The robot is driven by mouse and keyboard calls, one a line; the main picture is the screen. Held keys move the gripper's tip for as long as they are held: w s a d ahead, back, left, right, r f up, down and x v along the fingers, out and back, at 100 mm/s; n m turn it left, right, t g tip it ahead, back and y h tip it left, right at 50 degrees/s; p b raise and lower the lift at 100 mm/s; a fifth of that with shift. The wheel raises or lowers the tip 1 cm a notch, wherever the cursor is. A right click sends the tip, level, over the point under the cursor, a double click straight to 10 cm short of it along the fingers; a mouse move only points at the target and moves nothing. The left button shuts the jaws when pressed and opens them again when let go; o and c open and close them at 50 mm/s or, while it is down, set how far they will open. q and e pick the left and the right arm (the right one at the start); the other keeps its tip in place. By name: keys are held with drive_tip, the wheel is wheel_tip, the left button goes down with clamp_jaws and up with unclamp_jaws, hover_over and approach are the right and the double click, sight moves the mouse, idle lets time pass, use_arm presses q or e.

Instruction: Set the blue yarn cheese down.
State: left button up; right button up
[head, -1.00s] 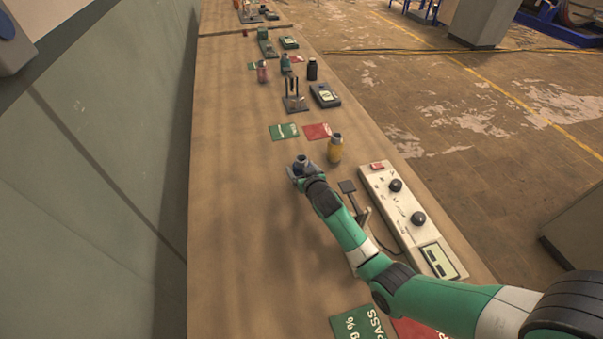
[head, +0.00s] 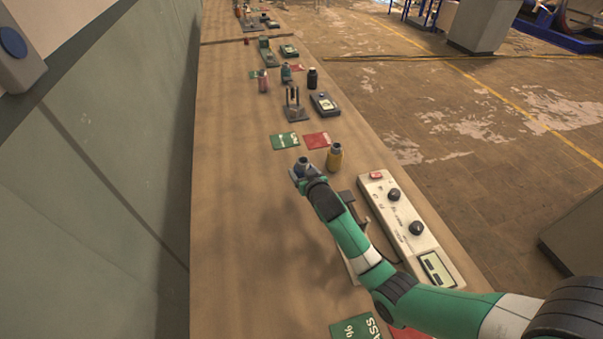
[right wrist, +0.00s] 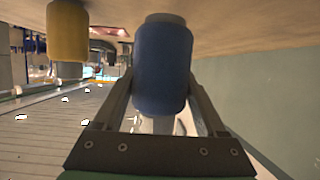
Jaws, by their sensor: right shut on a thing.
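The blue yarn cheese (head: 302,163) is gripped in my right gripper (head: 299,173) over the bench, in front of the green and red cards. In the right wrist view the blue cheese (right wrist: 162,70) sits between the two fingers of my right gripper (right wrist: 160,100). I cannot tell whether its base touches the bench. A yellow yarn cheese (head: 334,157) stands upright on the bench just to the right, apart from it; it also shows in the right wrist view (right wrist: 68,32). My left gripper is not in view.
A green card (head: 284,141) and a red card (head: 316,139) lie just beyond. A white control box with knobs (head: 408,228) lies to the right, by the bench edge. Farther back are a pronged stand (head: 294,106) and a dark meter (head: 325,104). The bench (head: 232,220) is clear to the left.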

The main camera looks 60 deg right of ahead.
drive_tip(key=s+a+r+p, duration=0.1)
drive_tip(key=r, duration=0.1)
drive_tip(key=s+a+r, duration=0.1)
drive_tip(key=r, duration=0.1)
drive_tip(key=s+a+r+p, duration=0.1)
drive_tip(key=shift+s+r+p, duration=0.1)
drive_tip(key=shift+r+p, duration=0.25)
drive_tip(key=shift+r, duration=0.05)
use_arm(q)
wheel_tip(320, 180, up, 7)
drive_tip(key=p, duration=0.3)
use_arm(e)
approach(305, 166)
drive_tip(key=shift+v, duration=0.8)
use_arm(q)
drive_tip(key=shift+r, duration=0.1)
use_arm(e)
drive_tip(key=shift+a+f, duration=0.1)
drive_tip(key=shift+f, duration=0.05)
